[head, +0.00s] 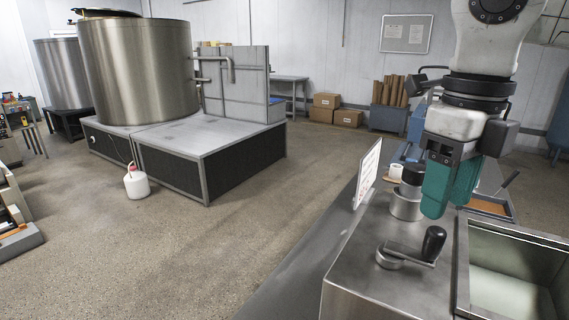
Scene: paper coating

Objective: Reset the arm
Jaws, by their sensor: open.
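My gripper (452,186) hangs at the right of the head view, pointing down, with teal fingers. It is open, and I see nothing between its fingers. It is above a metal machine (385,282) with a crank (410,252) that has a black handle. A steel cylinder with a black top (406,200) stands just left of and behind the fingers. My arm comes down from the top right corner.
An open metal basin (515,295) is at the lower right. A white sign (368,172) stands on the machine's left edge. A large steel tank (140,75) stands on a platform (190,140), with a white jug (136,183) beside it. The floor between is clear.

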